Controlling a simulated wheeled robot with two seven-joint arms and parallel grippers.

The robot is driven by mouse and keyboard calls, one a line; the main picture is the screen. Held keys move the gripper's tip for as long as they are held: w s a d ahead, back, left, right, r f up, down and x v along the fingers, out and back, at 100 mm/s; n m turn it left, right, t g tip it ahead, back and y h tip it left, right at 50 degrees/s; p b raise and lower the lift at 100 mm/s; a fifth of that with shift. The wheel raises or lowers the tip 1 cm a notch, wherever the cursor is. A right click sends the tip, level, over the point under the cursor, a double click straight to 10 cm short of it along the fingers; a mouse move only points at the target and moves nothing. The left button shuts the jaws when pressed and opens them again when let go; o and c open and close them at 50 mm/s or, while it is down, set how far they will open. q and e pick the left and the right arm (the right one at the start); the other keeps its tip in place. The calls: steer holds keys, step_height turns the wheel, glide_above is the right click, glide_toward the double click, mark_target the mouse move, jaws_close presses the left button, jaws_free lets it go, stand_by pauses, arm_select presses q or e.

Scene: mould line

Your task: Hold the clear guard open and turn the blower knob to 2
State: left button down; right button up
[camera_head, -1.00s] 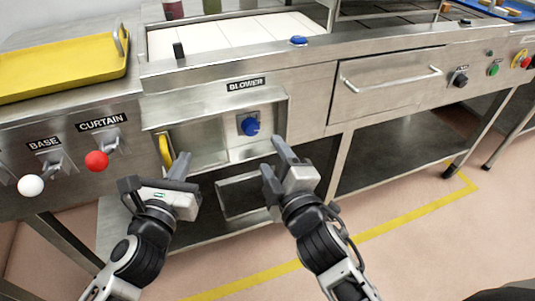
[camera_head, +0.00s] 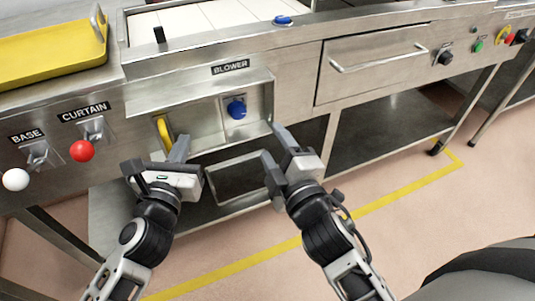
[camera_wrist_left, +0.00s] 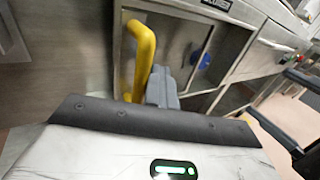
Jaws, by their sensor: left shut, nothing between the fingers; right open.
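The blower recess sits under the "BLOWER" label (camera_head: 230,67). Its blue knob (camera_head: 236,109) is on a light plate at the right of the recess; its setting is too small to read. A yellow handle (camera_head: 162,132) stands at the recess's left side and shows large in the left wrist view (camera_wrist_left: 143,55). The clear guard itself is hard to make out, so I cannot tell whether it is open. My left gripper (camera_head: 181,147) is shut and empty, its fingers just right of the handle; contact is unclear. My right gripper (camera_head: 270,144) is open and empty, below right of the knob.
A red ball lever (camera_head: 82,151) under "CURTAIN" and a white ball lever (camera_head: 15,180) under "BASE" are at left. A drawer with a bar handle (camera_head: 380,58) is right of the recess. A black knob (camera_head: 445,58) and green button (camera_head: 477,46) lie further right.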

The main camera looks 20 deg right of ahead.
arm_select(q)
glide_toward(237, 109)
steer(key=shift+x, duration=2)
steer(key=shift+s+d+f+b, duration=0.1)
steer(key=shift+f+b, duration=0.3)
steer(key=shift+s, duration=0.1)
